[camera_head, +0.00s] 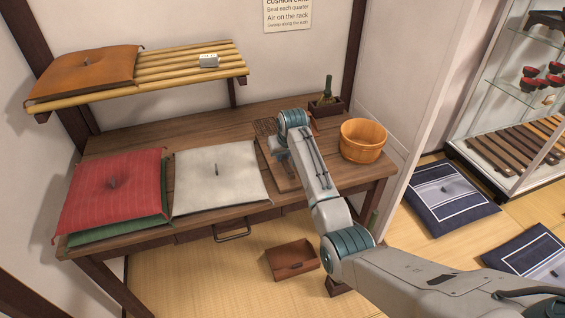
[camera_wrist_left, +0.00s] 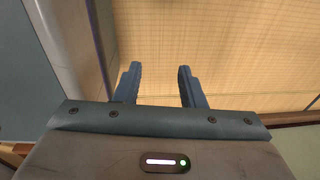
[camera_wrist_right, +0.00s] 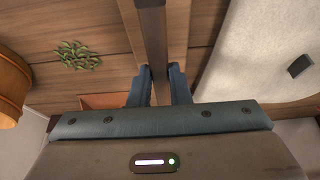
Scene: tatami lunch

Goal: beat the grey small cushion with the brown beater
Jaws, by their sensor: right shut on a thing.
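The grey small cushion (camera_head: 217,173) lies flat on the wooden table, just right of a red cushion. It also shows at the right of the right wrist view (camera_wrist_right: 258,55). My right gripper (camera_wrist_right: 160,74) is shut on a dark brown handle, which I take to be the brown beater (camera_wrist_right: 154,40), over the table right of the grey cushion. The beater's far end is out of that view, and my arm hides much of this spot in the head view. My left gripper (camera_wrist_left: 156,72) is open and empty above the tatami floor; it is not in the head view.
The red cushion (camera_head: 113,185) lies on a green one (camera_head: 120,232). A slatted rack (camera_head: 190,68) holds an orange cushion (camera_head: 95,70) above the table. An open box (camera_head: 291,260) lies on the floor.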

